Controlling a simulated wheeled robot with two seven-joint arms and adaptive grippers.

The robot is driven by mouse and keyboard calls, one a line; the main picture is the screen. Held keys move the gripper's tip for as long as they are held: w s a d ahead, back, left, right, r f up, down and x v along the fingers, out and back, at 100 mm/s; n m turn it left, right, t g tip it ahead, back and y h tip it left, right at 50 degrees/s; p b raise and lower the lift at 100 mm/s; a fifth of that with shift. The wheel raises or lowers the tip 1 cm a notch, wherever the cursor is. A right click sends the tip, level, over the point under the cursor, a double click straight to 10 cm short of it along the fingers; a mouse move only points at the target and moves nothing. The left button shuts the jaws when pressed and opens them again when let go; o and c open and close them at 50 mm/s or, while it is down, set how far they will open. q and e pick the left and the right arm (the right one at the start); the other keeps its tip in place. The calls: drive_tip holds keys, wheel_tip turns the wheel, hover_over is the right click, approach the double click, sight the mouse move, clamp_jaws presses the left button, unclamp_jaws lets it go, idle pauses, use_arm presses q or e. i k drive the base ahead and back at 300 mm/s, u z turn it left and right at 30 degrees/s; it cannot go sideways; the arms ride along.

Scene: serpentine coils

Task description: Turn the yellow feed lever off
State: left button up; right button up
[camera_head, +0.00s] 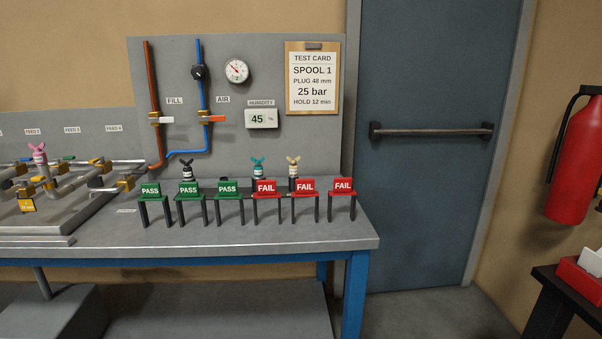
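I cannot make out a yellow feed lever with certainty. The pipework (62,187) at the left of the bench carries brass-coloured fittings, and labels for several feeds hang on the panel behind it. A pink winged plug (39,153) stands on this pipework. A small yellow tag (27,206) is at its front. The picture's left edge cuts off part of the pipework. Neither of my grippers is in view.
The grey bench (300,237) holds several green PASS and red FAIL stands, with winged plugs behind. A white-handled FILL valve (160,118) and an orange-handled AIR valve (211,118) are on the panel. A door (435,200) and a fire extinguisher (575,165) are at right.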

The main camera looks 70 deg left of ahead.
sight(93, 161)
drive_tip(key=i, duration=1.2)
drive_tip(key=u, duration=2.5)
